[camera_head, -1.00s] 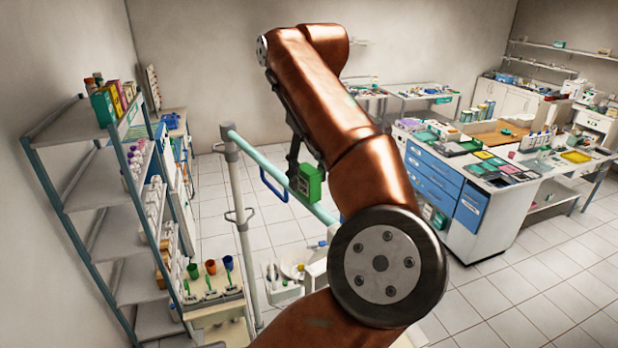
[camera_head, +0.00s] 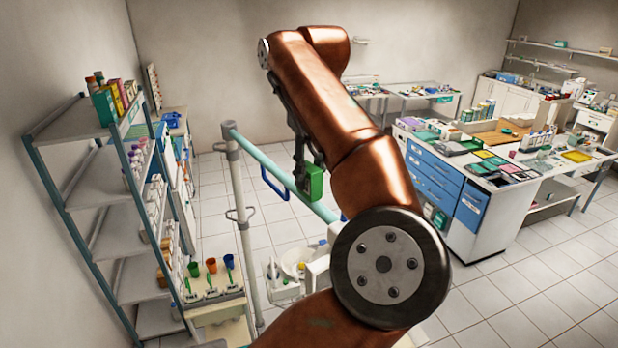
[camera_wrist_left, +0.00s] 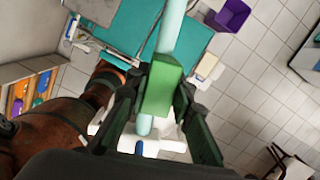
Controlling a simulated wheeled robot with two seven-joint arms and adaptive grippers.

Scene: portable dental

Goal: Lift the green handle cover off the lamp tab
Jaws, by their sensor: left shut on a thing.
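The green handle cover (camera_head: 314,182) is a small green block beside the teal lamp arm (camera_head: 267,163) in the head view. My left gripper (camera_head: 302,168) reaches down to it from above and is shut on it. In the left wrist view the cover (camera_wrist_left: 164,84) stands between the two dark fingers of my left gripper (camera_wrist_left: 158,92), in front of the pale teal bar (camera_wrist_left: 173,30). The lamp tab is hidden, and I cannot tell whether the cover still touches it. My right gripper is not in view.
A pale upright post (camera_head: 243,215) carries the lamp arm, with a blue loop (camera_head: 270,184) hanging close by. A shelf rack (camera_head: 108,190) stands at the left. A white cabinet with blue drawers (camera_head: 436,180) stands at the right.

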